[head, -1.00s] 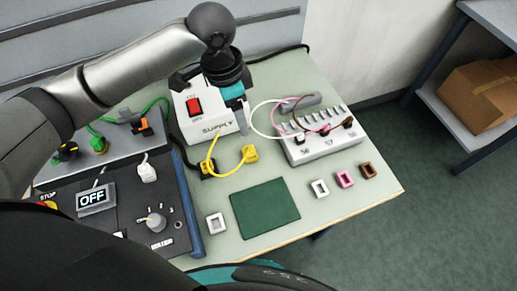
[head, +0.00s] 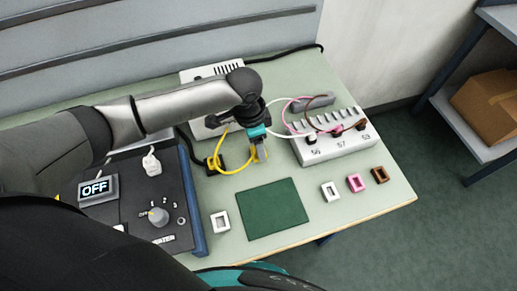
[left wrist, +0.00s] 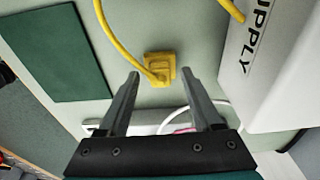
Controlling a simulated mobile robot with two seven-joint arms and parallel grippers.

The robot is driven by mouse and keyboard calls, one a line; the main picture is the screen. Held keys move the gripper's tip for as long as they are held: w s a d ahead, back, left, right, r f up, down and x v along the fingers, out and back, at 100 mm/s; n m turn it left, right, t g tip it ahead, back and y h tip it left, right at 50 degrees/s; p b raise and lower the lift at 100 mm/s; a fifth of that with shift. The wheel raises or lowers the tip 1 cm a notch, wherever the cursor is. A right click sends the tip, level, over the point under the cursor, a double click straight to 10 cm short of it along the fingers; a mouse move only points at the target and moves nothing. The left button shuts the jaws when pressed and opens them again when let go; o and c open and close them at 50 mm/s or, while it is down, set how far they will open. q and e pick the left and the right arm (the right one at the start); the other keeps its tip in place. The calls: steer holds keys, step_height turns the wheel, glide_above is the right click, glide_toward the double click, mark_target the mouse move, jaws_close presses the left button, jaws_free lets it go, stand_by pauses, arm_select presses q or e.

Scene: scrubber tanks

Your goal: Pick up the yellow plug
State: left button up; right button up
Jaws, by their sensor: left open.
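The yellow plug (left wrist: 160,69) lies on the pale green table in the left wrist view, with its yellow cable running off from it. It sits just beyond and between the two open fingers of my left gripper (left wrist: 162,82), which holds nothing. In the head view my left gripper (head: 259,152) points down over the plug, which it mostly hides. My right gripper is not in view.
The supply box (head: 200,122) stands close behind the left gripper. A grey terminal block (head: 335,148) with white, pink and brown cables is to the right. A dark green mat (head: 272,208) lies in front, with small white, pink and brown frames around it. A control panel is at left.

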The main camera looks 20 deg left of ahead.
arm_select(q)
steer(key=shift+f, duration=0.45)
steer(key=shift+c, duration=0.2)
jaws_close()
